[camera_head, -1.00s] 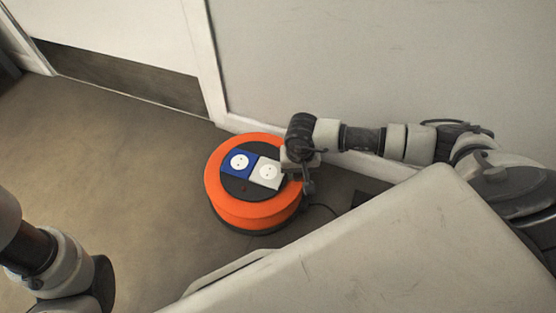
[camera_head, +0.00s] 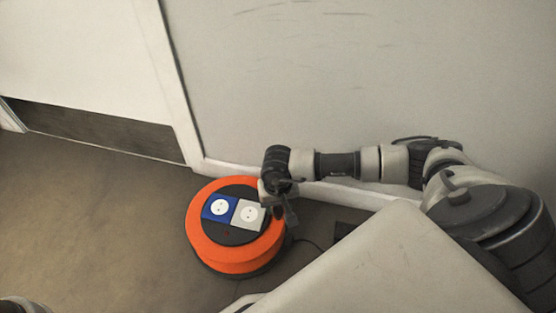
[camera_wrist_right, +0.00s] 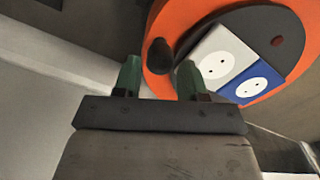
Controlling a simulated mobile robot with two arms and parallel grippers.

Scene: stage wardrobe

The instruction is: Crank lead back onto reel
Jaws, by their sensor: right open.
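The orange cable reel (camera_head: 215,251) lies flat on the floor by the wall, with a blue socket (camera_head: 219,208) and a white socket (camera_head: 248,214) on its dark centre plate. My right gripper (camera_head: 283,207) is over the reel's right side in the head view and hides part of the rim. In the right wrist view my right gripper (camera_wrist_right: 158,78) is open, with two green-tipped fingers apart. A dark knob (camera_wrist_right: 159,54) on the reel shows just beyond and between the fingertips; I cannot tell whether they touch it. The lead (camera_head: 309,243) runs from the reel's right side. My left gripper is not in view.
The wall (camera_head: 330,85) and its white skirting run close behind the reel and my right arm. A door (camera_head: 75,60) with a dark kick plate is at the left. A dark box-like thing (camera_head: 344,230) sits on the floor right of the reel.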

